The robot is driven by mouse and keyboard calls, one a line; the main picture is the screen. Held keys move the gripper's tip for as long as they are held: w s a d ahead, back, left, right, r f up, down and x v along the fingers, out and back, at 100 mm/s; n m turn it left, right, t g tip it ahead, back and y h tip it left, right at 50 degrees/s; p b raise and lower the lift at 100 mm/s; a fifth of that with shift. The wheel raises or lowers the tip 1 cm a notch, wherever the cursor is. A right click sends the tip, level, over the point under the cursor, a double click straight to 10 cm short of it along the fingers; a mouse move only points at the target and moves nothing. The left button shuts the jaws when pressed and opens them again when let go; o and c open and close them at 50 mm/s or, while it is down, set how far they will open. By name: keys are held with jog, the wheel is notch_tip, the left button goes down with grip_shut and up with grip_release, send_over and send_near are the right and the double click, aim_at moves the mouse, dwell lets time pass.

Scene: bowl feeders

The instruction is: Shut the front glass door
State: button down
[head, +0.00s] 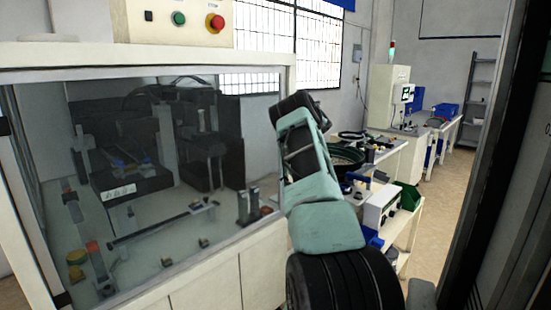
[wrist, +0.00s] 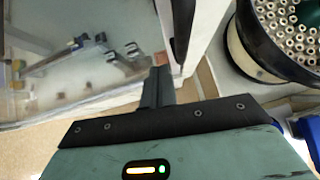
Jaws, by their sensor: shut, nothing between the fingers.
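The glass door (head: 150,150) is a large clear pane in a white frame on the front of the machine cabinet, at the left of the head view. Machine parts show through it. I cannot tell whether it sits flush in its frame. In the wrist view the glass (wrist: 75,35) fills the upper left, with a white upright (wrist: 199,25) and a dark strip to its right. My gripper (wrist: 160,75) is shut and empty, its fingertips near the lower end of that upright; contact is unclear. In the head view my arm hides the gripper.
A green-lined bowl feeder (head: 346,155) stands right of the cabinet; its bowl (wrist: 270,62) holds many small round parts. A white bench (head: 392,160) carries equipment beside it. A dark-edged panel (head: 515,190) stands close at the right. Clear floor (head: 445,205) lies between.

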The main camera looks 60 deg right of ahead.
jog(key=b+v, duration=0.2)
jog(key=v, duration=0.6)
jog(key=shift+s+d, duration=0.35)
jog(key=shift+s, duration=0.05)
jog(key=shift+f, duration=0.1)
